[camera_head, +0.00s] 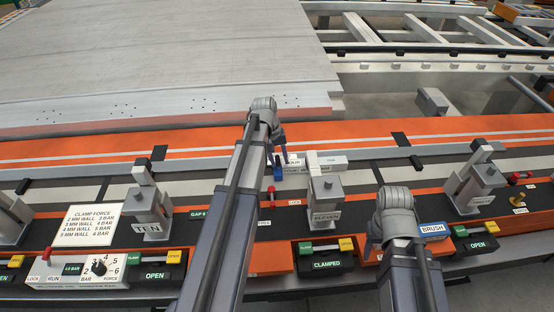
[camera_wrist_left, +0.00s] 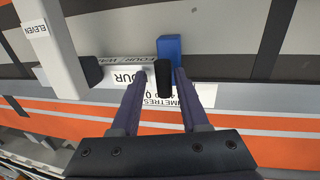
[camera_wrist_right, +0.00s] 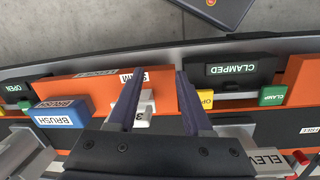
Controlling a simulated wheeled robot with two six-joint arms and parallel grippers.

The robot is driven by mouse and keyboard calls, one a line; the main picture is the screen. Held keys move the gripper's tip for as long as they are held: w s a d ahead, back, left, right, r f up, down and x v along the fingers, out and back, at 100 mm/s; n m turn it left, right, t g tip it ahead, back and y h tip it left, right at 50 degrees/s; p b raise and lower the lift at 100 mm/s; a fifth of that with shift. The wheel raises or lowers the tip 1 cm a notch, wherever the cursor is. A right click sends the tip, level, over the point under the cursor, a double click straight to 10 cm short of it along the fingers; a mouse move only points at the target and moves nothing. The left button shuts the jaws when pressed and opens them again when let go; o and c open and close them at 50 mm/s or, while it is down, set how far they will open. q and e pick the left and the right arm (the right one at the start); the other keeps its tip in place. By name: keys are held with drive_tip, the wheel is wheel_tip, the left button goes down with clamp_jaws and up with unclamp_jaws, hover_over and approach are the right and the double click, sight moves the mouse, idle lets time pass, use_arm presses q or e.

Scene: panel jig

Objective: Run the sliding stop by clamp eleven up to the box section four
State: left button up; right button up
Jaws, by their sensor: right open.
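The sliding stop is a blue block (camera_head: 277,173) with a black knob, at the left end of box section four (camera_head: 318,164). In the left wrist view the blue block (camera_wrist_left: 169,48) stands beside the end of the box section (camera_wrist_left: 122,59); I cannot tell whether they touch. My left gripper (camera_wrist_left: 162,78) is open, a finger on each side of the black knob (camera_wrist_left: 163,82). Clamp eleven (camera_head: 325,193) stands in front of the box section; its panel reads CLAMPED. My right gripper (camera_wrist_right: 158,82) is open over a small white part marked 3 (camera_wrist_right: 143,112).
Clamp ten (camera_head: 150,210) stands to the left, its panel reading OPEN, and another clamp (camera_head: 478,185) to the right. A blue BRUSH block (camera_wrist_right: 62,113) lies near my right gripper. A large grey panel (camera_head: 160,50) fills the back left.

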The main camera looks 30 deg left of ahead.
use_arm(q)
drive_tip(key=shift+o, duration=0.6)
drive_tip(key=shift+a, duration=0.1)
drive_tip(key=shift+r, duration=0.1)
wheel_tip(320, 180, up, 7)
drive_tip(key=a+p, duration=0.1)
drive_tip(key=p, duration=0.6)
drive_tip(key=shift+s+a+r+p, duration=0.2)
drive_tip(key=shift+s+p, duration=0.1)
drive_tip(key=shift+s, duration=0.15)
